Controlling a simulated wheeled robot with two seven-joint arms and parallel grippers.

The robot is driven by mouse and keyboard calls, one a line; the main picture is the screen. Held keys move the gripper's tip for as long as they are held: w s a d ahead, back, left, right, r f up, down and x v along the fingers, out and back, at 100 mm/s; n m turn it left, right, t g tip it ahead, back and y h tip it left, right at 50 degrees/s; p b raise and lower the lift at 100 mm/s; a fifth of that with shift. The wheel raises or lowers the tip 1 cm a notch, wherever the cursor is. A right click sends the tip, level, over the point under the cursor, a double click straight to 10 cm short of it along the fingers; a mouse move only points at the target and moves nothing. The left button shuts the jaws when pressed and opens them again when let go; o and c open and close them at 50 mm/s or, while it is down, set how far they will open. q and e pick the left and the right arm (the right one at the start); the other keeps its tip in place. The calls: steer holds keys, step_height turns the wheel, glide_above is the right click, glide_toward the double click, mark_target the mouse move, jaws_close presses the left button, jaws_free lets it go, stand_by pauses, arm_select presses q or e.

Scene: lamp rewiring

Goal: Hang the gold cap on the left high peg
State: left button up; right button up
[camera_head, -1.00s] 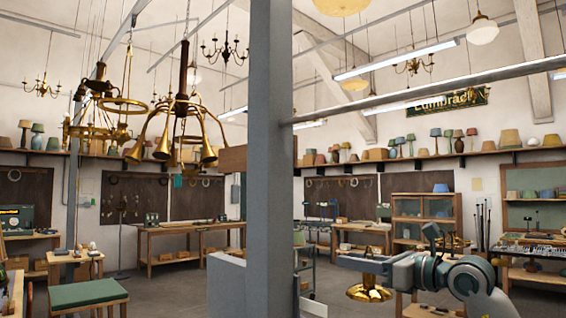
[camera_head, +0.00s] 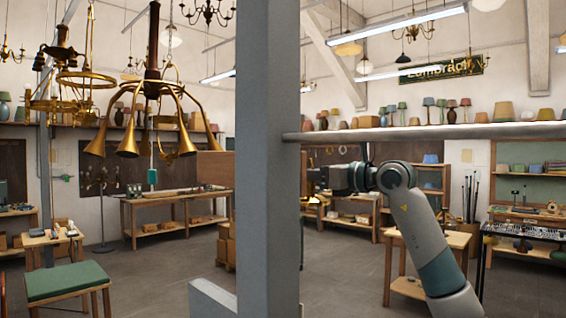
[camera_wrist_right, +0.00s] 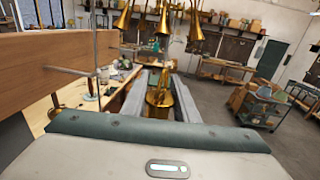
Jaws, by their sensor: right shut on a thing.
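My right gripper (camera_wrist_right: 160,92) is shut on the gold cap (camera_wrist_right: 159,98), which sits between its fingers in the right wrist view. In the head view my right gripper (camera_head: 322,180) is beside the grey post, and only a sliver of gold shows there; the post hides the rest. A wooden board (camera_wrist_right: 40,68) stands at the left of the right wrist view. A thin metal rod, perhaps a peg (camera_wrist_right: 70,72), sticks out from it, apart from the cap. I cannot tell which peg this is. My left gripper is not in view.
The grey post (camera_head: 268,130) and a horizontal grey rail (camera_head: 430,132) stand close to my right arm. A brass horn chandelier (camera_head: 152,95) hangs left of the post. A green-topped stool (camera_head: 68,281) is at lower left. Open floor lies between the benches.

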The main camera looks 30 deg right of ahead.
steer(key=shift+r, duration=0.3)
steer(key=shift+s, duration=0.1)
steer(key=shift+a, duration=0.15)
steer(key=shift+a, duration=0.1)
steer(key=s+a+f+b, duration=0.1)
steer(key=s+a+f, duration=0.1)
steer(key=a, duration=0.6)
steer(key=shift+s+b, duration=0.3)
steer(key=shift+s, duration=0.15)
stand_by(0.9)
steer(key=shift+a, duration=0.1)
stand_by(0.5)
